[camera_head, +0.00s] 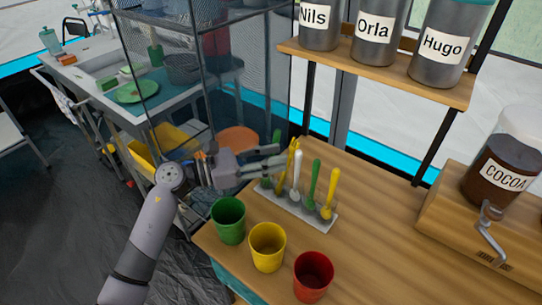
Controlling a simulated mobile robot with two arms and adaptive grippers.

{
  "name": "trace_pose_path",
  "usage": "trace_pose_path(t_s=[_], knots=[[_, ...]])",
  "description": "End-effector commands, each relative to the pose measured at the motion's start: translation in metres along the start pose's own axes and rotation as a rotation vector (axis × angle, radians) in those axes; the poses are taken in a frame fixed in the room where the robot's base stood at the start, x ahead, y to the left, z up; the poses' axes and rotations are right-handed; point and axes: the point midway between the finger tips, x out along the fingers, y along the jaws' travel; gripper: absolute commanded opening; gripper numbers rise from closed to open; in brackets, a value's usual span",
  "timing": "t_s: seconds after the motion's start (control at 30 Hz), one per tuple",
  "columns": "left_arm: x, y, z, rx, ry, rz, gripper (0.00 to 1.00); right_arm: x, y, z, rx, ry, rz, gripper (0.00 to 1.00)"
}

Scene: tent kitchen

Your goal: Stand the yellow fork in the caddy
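The caddy (318,222) is a light grey, narrow holder on the wooden table, with several pieces of cutlery upright in it. The yellow fork (292,152) stands tines up at its left part, leaning slightly right. Its lower end is partly hidden, so I cannot tell whether it rests in a slot. My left gripper (281,160) reaches in from the left, its fingertips right at the fork. I cannot tell whether they grip it. A white spoon (296,172), a green one (313,182) and a yellow one (331,192) stand to the right. My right gripper is out of view.
A green cup (228,220), a yellow cup (267,247) and a red cup (313,276) stand in front of the caddy. A cocoa grinder (485,215) is at the right. A shelf (400,72) with named canisters hangs above. The table's middle right is clear.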

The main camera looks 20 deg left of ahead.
Motion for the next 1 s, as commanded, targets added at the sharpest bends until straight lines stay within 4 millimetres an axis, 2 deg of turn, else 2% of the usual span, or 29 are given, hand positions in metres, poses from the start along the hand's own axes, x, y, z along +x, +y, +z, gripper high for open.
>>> trace_pose_path(t_s=[0.17,0.5,0.63,0.8,1.0], knots=[[-0.013,0.0,-0.001,-0.001,0.003,0.002,0.33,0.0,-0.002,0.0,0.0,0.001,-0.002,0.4],[-0.083,0.0,-0.002,-0.001,0.005,0.001,0.33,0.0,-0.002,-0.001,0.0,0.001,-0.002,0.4],[-0.104,0.0,-0.002,-0.001,0.004,0.002,0.33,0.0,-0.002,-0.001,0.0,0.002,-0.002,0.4],[-0.118,0.0,-0.001,-0.001,0.001,0.001,0.33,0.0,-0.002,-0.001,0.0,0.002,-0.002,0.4],[-0.12,0.0,0.0,0.0,0.0,0.0,0.33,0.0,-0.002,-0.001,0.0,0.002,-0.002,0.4]])
